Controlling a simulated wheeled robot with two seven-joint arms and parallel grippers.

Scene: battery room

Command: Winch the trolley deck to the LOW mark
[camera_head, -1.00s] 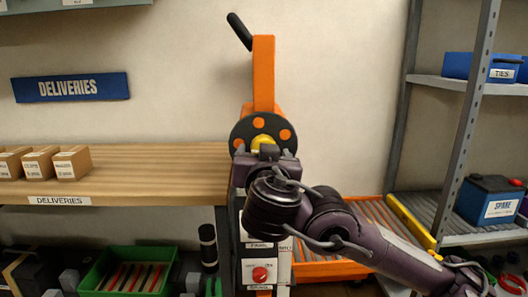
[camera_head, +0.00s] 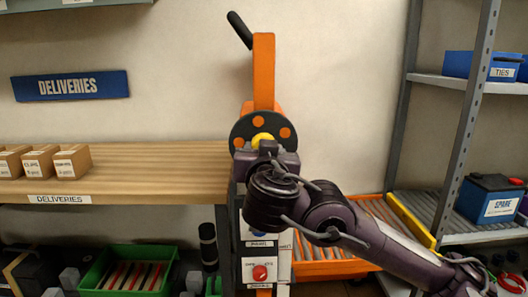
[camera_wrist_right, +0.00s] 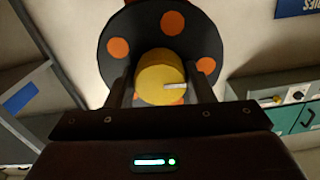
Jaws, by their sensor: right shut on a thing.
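The winch has a black disc (camera_head: 243,130) with orange dots and a yellow hub (camera_head: 262,138), on an orange post (camera_head: 264,75). My right gripper (camera_head: 266,150) is at the hub, its wrist in front of the disc's lower part. In the right wrist view the two fingers of my right gripper (camera_wrist_right: 160,88) stand on either side of the yellow hub (camera_wrist_right: 155,72), which bears a white mark, and are shut on it. An orange-framed roller deck (camera_head: 322,268) shows low behind my right arm. No LOW mark can be made out. My left gripper is not in view.
A wooden deliveries shelf (camera_head: 150,160) with small cartons (camera_head: 72,161) lies left of the winch. A panel with a red knob (camera_head: 260,273) is below it. A grey rack (camera_head: 463,130) with a spare battery (camera_head: 489,199) stands at right.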

